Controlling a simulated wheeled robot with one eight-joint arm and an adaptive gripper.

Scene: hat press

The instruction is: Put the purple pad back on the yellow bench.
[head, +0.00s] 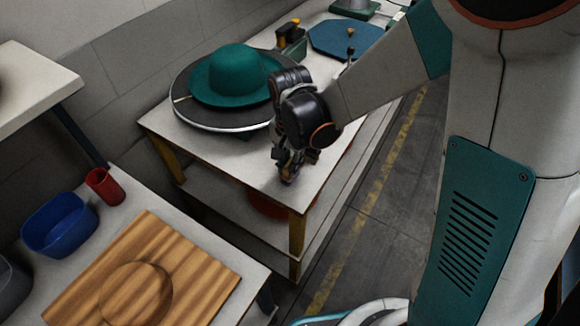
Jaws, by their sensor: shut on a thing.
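My gripper (291,170) points down at the near right corner of the yellow bench, a pale-topped table (215,148) with yellow legs. It is shut on the purple pad (289,182), of which only a small dark purple bit shows below the fingertips. The fingers and wrist hide most of the pad. It is low over the bench top; I cannot tell whether the pad touches it.
A green hat (232,75) sits on a round dark turntable (205,112) left of my gripper. Behind are a small box (291,42) and a blue board (345,38). A nearer table holds a wooden board (195,270), a blue bin (60,225) and a red cup (103,186).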

